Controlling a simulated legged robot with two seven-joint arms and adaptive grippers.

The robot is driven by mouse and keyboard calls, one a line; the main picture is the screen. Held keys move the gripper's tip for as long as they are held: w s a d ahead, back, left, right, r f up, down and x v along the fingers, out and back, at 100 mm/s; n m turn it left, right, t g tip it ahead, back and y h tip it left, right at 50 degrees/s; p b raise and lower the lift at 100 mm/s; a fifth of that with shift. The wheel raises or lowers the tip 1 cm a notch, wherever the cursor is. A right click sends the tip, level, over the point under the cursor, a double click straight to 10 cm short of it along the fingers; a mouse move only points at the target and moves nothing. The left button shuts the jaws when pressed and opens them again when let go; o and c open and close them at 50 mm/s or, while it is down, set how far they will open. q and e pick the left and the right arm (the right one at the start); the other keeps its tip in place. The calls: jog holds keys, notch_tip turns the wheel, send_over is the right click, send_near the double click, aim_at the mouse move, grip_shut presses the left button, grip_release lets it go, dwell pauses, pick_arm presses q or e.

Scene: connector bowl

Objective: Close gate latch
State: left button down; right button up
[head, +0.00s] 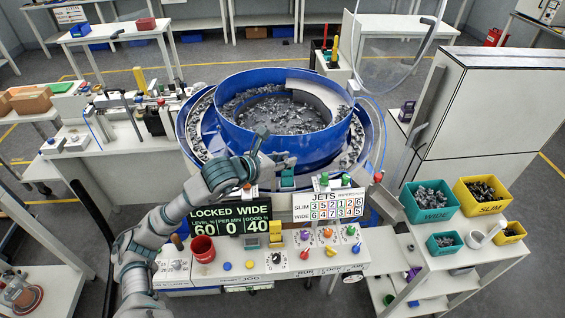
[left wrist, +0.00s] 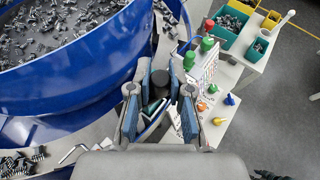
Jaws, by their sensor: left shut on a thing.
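My left gripper (head: 280,166) reaches in from the left, over the near rim of the blue bowl (head: 236,135) and above the control panel. In the left wrist view the left gripper (left wrist: 160,100) is shut on a dark round-topped knob (left wrist: 160,79) standing between its fingers. This knob may be the gate latch; the frames do not show clearly which part is the latch or how it stands. The fingers hide its sides and base. A teal block (head: 287,178) shows just below the fingertips in the head view. My right gripper is not in view.
A display reading "LOCKED WIDE" (head: 230,218) and a "JETS" board (head: 336,205) stand just in front of the bowl. Teal bins (head: 427,214) and yellow bins (head: 467,204) stand at right.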

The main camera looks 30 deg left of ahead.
pick_arm(q)
jog(key=n+y, duration=0.2)
jog(key=w+n+t+y+b, duration=0.1)
jog(key=y, duration=0.1)
jog(key=shift+w+a+n, duration=0.1)
jog(key=shift+w+n, duration=0.05)
jog(key=shift+n, duration=0.25)
jog(key=shift+w+a+n+y+b, duration=0.1)
jog(key=shift+n+y+b, duration=0.15)
jog(key=shift+n+y, duration=0.25)
jog(key=shift+w+a+n+y+b, duration=0.1)
jog(key=shift+n+y+b, duration=0.2)
jog(key=shift+y, duration=0.3)
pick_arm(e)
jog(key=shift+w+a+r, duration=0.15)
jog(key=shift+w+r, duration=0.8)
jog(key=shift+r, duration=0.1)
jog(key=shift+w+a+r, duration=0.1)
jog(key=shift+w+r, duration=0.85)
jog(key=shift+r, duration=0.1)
pick_arm(q)
jog(key=shift+r, duration=0.1)
jog(key=c, duration=1.3)
grip_release()
jog(key=shift+o, duration=1.2)
jog(key=shift+w, duration=0.2)
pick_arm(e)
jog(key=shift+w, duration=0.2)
